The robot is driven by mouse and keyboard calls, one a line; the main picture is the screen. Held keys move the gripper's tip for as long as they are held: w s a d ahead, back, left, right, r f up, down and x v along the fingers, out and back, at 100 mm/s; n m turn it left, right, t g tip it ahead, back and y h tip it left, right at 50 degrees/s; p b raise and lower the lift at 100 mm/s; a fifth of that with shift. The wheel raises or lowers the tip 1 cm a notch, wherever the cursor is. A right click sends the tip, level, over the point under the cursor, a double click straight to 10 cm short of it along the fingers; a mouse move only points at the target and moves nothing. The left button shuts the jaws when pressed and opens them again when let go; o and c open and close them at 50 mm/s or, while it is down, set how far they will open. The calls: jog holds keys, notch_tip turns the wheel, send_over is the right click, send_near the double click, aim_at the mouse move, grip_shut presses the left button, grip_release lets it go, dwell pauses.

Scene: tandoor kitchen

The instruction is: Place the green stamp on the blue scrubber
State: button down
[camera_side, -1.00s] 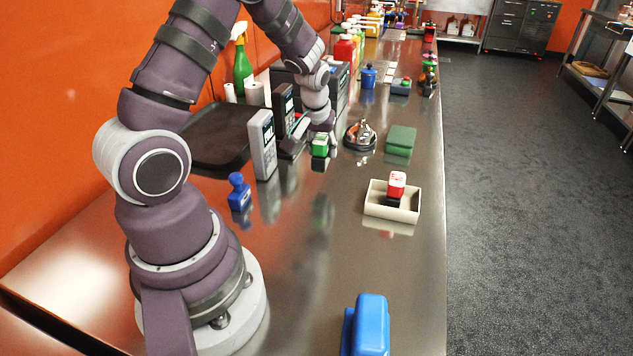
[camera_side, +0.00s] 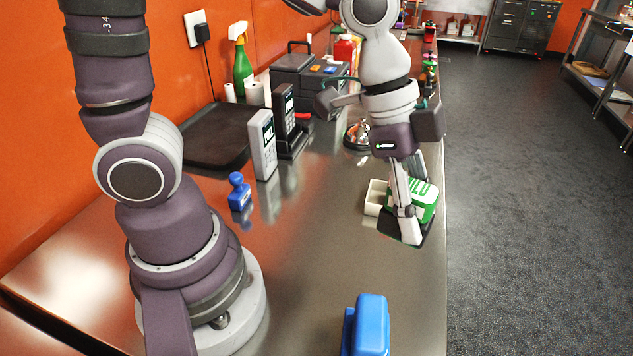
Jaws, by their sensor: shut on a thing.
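The green stamp (camera_side: 426,203) has a green and white top with lettering and a dark base. My gripper (camera_side: 412,222) is shut on it and holds it up, tilted, in front of the cream tray. A blue thing (camera_side: 371,328) with a tall rounded body and a lower part on its left stands at the bottom edge of the view, partly cut off. It looks like the blue scrubber, though its shape is not fully clear. My gripper is behind it and to its right, well apart.
The cream tray (camera_side: 374,196) is partly hidden by my gripper. A blue stamp (camera_side: 239,192) stands at left near a grey card terminal (camera_side: 262,145). A black tray (camera_side: 215,137) lies along the wall. The counter between my gripper and the blue thing is clear.

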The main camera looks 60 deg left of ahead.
aim_at(386, 339)
jog(key=s+d+r+m+g, duration=0.1)
jog(key=s+d+m+g, duration=0.1)
jog(key=s+d+m, duration=0.3)
jog(key=shift+m+h, duration=0.3)
jog(key=shift+m, duration=0.1)
jog(key=f, duration=0.5)
jog(key=a+f, duration=0.1)
jog(key=f, duration=0.1)
jog(key=shift+s+f, duration=0.35)
jog(key=shift+f, duration=0.05)
jog(key=shift+f, duration=0.1)
jog(key=c, duration=0.8)
grip_release()
jog(key=v, duration=1.2)
jog(key=a+n+t+y, duration=0.4)
jog(key=a+n, duration=0.8)
jog(key=n, duration=0.6)
jog(key=shift+w+f+t+y, duration=0.2)
jog(key=shift+t+y, duration=0.1)
jog(key=shift+t, duration=0.4)
